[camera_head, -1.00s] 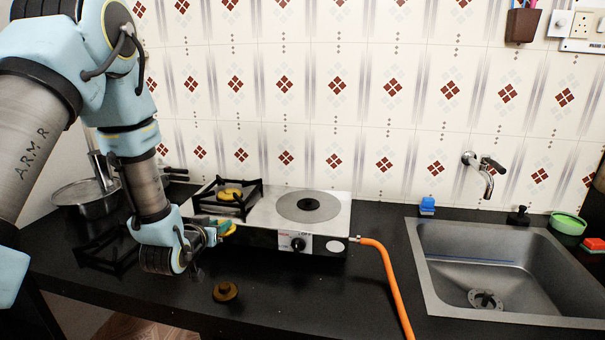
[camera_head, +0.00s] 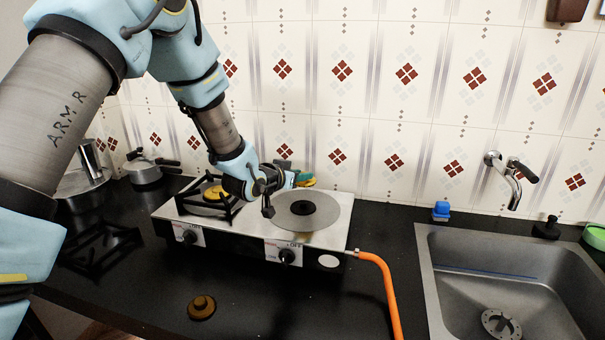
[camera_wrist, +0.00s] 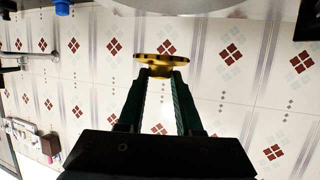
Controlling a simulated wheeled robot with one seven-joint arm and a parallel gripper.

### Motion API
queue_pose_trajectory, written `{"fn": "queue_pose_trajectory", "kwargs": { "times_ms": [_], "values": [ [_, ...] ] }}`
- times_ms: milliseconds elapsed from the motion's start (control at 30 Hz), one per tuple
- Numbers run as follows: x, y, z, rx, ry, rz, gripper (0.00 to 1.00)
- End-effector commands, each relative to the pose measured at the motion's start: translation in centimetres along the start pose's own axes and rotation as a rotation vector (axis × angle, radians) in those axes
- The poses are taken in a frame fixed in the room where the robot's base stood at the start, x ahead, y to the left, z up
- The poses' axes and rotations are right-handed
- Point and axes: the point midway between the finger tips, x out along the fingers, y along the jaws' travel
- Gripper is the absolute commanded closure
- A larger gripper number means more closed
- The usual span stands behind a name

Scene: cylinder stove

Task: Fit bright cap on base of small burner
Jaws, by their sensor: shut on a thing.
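The bright yellow cap (camera_head: 306,182) is in my gripper (camera_head: 294,179), above the back of the right burner's round grey plate (camera_head: 325,211). In the wrist view the cap (camera_wrist: 161,63) sits between the green fingertips (camera_wrist: 161,76), its edge toward the camera. The small burner's dark base (camera_head: 302,208) shows in the middle of the plate with no cap on it. The cap is apart from the base, up and slightly right in the head view.
The left burner has a yellow cap (camera_head: 214,193) inside a black pan support (camera_head: 236,208). A duller brown cap (camera_head: 201,307) lies on the black counter. A loose black support (camera_head: 102,247) lies left of the stove. An orange hose (camera_head: 384,285) runs from the stove's right end.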

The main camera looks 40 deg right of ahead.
Motion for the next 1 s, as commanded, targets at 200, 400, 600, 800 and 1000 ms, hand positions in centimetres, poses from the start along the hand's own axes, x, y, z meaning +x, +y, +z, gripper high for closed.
{"fn": "queue_pose_trajectory", "kwargs": {
  "times_ms": [200, 400, 600, 800, 1000],
  "values": [
    [-0.1, 0.0, 0.1, -0.001, 0.001, -0.002, 1.0],
    [-0.4, 0.0, 0.6, -0.005, 0.0, -0.012, 1.0],
    [0.2, 0.0, 2.3, -0.005, 0.001, -0.012, 1.0],
    [0.9, 0.0, 4.1, -0.005, 0.001, -0.012, 1.0],
    [1.4, 0.0, 5.4, -0.005, 0.001, -0.012, 1.0]
  ]
}}
